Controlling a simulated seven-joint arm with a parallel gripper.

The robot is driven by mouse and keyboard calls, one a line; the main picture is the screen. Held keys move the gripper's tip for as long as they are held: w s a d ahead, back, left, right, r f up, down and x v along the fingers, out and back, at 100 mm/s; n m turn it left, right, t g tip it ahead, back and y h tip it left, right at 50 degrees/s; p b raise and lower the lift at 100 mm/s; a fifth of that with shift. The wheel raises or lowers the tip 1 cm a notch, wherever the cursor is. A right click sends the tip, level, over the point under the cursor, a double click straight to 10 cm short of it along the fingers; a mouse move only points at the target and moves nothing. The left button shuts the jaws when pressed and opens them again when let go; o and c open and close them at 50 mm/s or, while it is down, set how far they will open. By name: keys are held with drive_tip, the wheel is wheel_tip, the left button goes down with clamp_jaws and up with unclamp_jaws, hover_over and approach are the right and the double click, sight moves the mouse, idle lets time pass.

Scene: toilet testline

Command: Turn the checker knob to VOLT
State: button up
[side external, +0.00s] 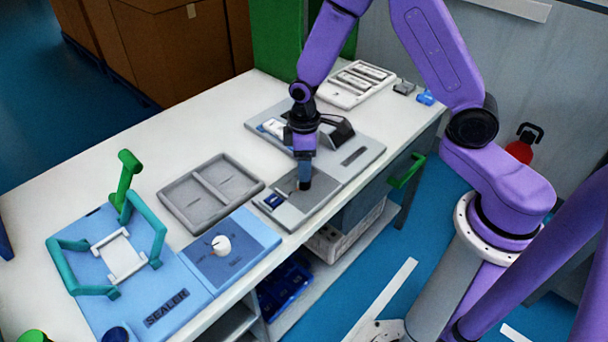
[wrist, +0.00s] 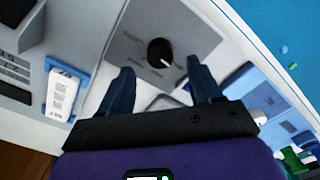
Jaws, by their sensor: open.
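In the side external view my gripper (side external: 304,178) points down over the grey checker panel (side external: 292,216). There the fingers hide the knob, and I cannot tell whether they touch it.
A blue sealer panel with a white knob (side external: 221,245) and a teal-framed fixture (side external: 160,240) stand at the left. An empty grey two-part tray (side external: 181,207) lies between. A white tray of parts (side external: 356,84) is at the back. The table's front edge is close.

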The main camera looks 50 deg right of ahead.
drive_tip(key=shift+f, duration=2.35)
drive_tip(key=c, duration=1)
drive_tip(key=shift+c, duration=0.2)
drive_tip(key=shift+m, duration=0.3)
drive_tip(key=m, duration=0.4)
drive_tip(key=shift+m, duration=0.3)
drive_tip(key=m, duration=0.5)
drive_tip(key=shift+m, duration=0.4)
